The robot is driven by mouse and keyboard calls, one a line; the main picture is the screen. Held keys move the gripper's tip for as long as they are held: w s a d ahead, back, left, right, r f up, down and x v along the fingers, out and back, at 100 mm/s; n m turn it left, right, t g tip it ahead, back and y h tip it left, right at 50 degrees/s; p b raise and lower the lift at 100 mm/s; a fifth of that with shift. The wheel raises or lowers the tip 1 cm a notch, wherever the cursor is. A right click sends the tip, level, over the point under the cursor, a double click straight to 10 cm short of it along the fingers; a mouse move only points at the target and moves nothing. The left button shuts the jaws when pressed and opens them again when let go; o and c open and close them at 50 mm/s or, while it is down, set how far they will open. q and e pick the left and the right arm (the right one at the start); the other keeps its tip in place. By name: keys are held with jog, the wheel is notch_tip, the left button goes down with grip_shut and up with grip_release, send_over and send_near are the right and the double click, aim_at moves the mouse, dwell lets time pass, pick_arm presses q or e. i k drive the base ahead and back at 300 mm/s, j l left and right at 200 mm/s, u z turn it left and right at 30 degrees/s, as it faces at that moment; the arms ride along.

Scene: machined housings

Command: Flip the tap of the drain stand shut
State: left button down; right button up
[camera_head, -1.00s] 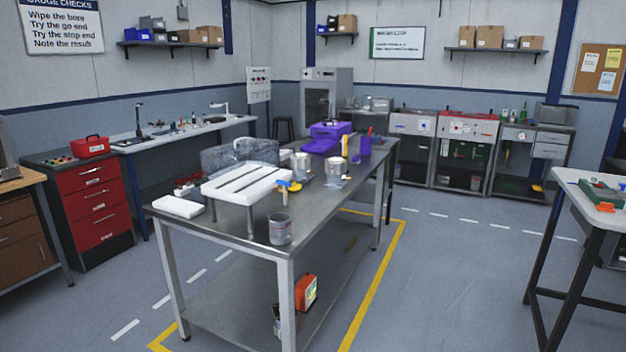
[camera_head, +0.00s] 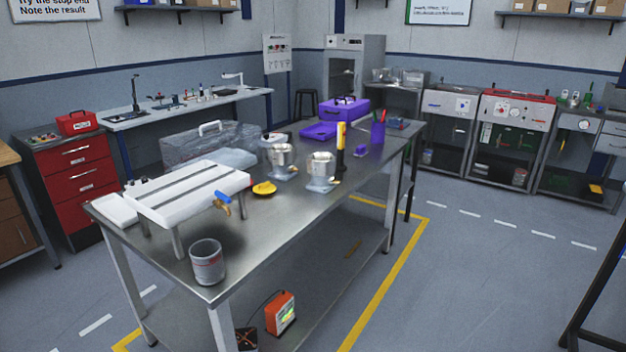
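The drain stand (camera_head: 180,196) is a white slotted top on legs, standing at the near left end of the steel table (camera_head: 290,222). Its tap (camera_head: 224,203) sticks out from the right side, with a blue handle and a brass-coloured body. The handle's exact angle is too small to tell for sure. A grey metal cup (camera_head: 207,261) stands on the table in front of the stand, below and left of the tap. Neither of my grippers shows in the view.
A white block (camera_head: 114,210) lies left of the stand. A yellow item (camera_head: 264,188), metal housings (camera_head: 321,170), a clear case (camera_head: 205,148) and a purple toolbox (camera_head: 345,108) are farther back. An orange device (camera_head: 280,312) sits on the lower shelf. Floor right of the table is clear.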

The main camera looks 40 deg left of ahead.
aim_at(220, 196)
jog(key=i+l+u, duration=0.2)
jog(key=i, duration=0.35)
jog(key=i+u, duration=0.25)
jog(key=i, duration=0.3)
jog(key=i+l+u, duration=0.2)
jog(key=i+l, duration=0.15)
jog(key=i, duration=0.15)
jog(key=i+l+u, duration=0.2)
jog(key=u, duration=0.25)
jog(key=i+l+u, duration=0.3)
jog(key=u, duration=0.15)
jog(key=i+l+u, duration=0.25)
jog(key=l+u, duration=0.2)
jog(key=i+l+u, duration=0.1)
jog(key=l+u, duration=0.35)
jog(key=i+l+u, duration=0.1)
jog(key=l+u, duration=0.15)
jog(key=l, duration=0.15)
